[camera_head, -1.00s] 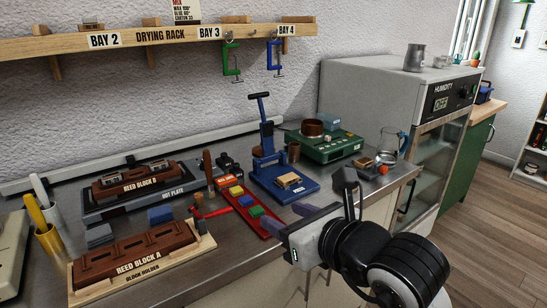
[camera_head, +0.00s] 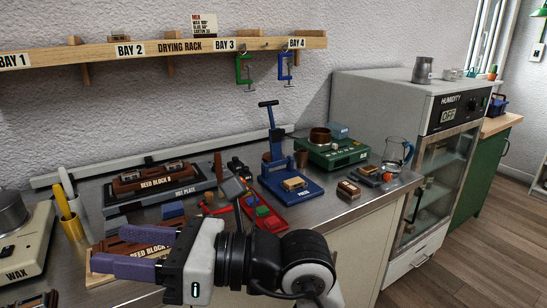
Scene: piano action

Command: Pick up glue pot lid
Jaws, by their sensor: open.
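I cannot make out a glue pot lid for certain in this view. A round brown pot (camera_head: 320,137) sits on a green device (camera_head: 331,152) at the back of the bench, right of the blue press. At the left edge, a grey round vessel (camera_head: 10,213) sits on a cream unit marked WAX (camera_head: 22,248). My gripper (camera_head: 106,247) has two purple fingers spread apart, pointing left, with nothing seen between them. It is in front of the reed block A area and hides much of it. It is well apart from the brown pot.
Blue press (camera_head: 292,184), red tray (camera_head: 268,219), hot plate (camera_head: 185,191) and yellow cup (camera_head: 73,228) crowd the bench. A glass jug (camera_head: 397,152) stands near the right end. The drying rack (camera_head: 180,48) hangs above, with clamps. The humidity cabinet (camera_head: 400,90) stands at right.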

